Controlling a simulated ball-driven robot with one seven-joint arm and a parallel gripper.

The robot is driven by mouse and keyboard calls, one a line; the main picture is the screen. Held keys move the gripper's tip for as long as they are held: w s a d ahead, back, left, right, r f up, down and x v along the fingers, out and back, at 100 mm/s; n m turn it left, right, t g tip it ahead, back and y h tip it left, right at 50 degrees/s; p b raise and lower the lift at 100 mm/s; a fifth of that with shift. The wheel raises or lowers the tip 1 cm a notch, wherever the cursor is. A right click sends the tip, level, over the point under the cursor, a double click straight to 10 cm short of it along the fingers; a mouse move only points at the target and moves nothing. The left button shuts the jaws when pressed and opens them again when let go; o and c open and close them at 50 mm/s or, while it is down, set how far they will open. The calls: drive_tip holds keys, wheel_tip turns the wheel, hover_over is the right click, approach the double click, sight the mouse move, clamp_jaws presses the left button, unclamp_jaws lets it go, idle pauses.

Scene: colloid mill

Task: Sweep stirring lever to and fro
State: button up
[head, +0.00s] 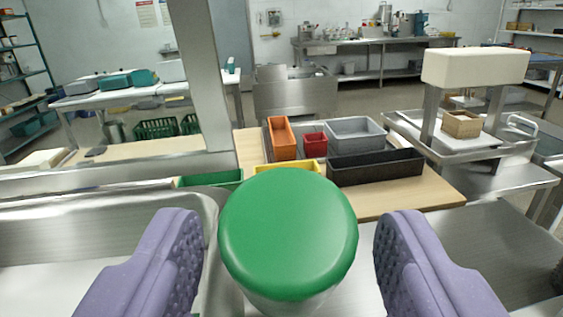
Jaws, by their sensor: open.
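My gripper (287,262) is open, with one purple padded finger at the lower left and one at the lower right. A large round green cap (288,235) on a pale metallic body sits between the fingers, with a visible gap on each side. I cannot tell whether this green-topped piece is the stirring lever or another part of the mill. Its lower part is cut off by the picture's bottom edge. No other lever can be made out.
A steel basin (205,205) lies to the left. Behind the cap, a wooden board (425,195) holds orange (281,138), red (315,143), grey (355,133) and black bins (375,167). A steel post (200,75) rises at left. A cream block (475,66) stands on supports at right.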

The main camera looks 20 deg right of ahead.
drive_tip(key=shift+x, duration=1.85)
clamp_jaws()
drive_tip(key=shift+w+r+p, duration=0.3)
drive_tip(key=shift+w+p, duration=0.05)
drive_tip(key=shift+p, duration=0.2)
drive_tip(key=w+d+g+y+p, duration=0.2)
drive_tip(key=w+g+p, duration=0.4)
drive_tip(key=p, duration=0.8)
drive_tip(key=shift+w+d+f+n+g+y, duration=0.2)
drive_tip(key=shift+w+d+n+g+y, duration=0.15)
drive_tip(key=shift+w, duration=0.9)
